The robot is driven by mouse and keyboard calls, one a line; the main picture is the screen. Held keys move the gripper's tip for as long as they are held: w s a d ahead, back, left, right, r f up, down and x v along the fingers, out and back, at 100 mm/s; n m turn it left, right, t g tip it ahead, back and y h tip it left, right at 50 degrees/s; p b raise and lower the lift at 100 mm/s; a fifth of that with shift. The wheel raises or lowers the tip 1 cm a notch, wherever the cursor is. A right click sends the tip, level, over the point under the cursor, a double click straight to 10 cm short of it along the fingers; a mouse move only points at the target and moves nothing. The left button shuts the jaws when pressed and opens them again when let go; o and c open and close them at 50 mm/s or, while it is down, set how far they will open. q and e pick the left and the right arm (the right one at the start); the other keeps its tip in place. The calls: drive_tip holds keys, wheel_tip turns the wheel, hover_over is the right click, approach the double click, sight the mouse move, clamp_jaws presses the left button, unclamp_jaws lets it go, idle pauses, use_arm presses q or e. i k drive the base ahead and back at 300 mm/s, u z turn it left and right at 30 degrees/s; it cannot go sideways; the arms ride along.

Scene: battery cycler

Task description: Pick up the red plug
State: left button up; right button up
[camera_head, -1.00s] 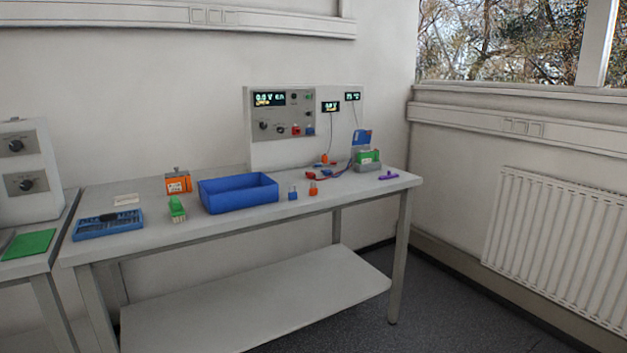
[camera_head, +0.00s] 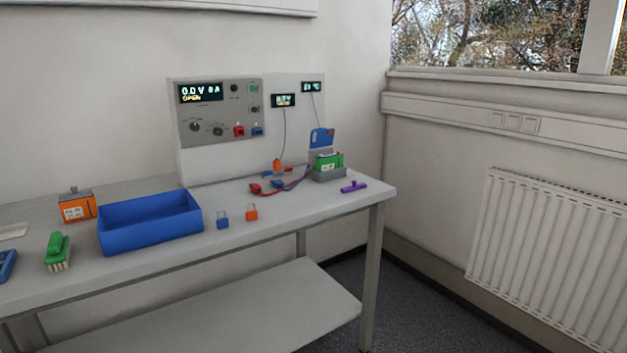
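A small red plug (camera_head: 255,188) lies on the bench top at the end of a red lead, in front of the grey cycler panel. A blue plug (camera_head: 277,184) lies close to its right, on a blue lead. Both leads run right towards a grey holder (camera_head: 328,174) with a green block in it. A red socket (camera_head: 239,131) and a blue socket (camera_head: 257,130) show on the panel (camera_head: 219,112). Neither of my grippers is in view.
The bench (camera_head: 270,218) carries a blue bin (camera_head: 150,223), an orange battery-like block (camera_head: 77,206), a green brush (camera_head: 57,251), blue and orange padlock-like items (camera_head: 237,216) and a purple item (camera_head: 353,187). Bare bench top lies in front of the plugs. A radiator (camera_head: 555,250) stands at right.

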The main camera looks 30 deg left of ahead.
sight(256, 188)
drive_tip(key=u, duration=0.15)
drive_tip(key=i, duration=1)
drive_tip(key=u, duration=0.5)
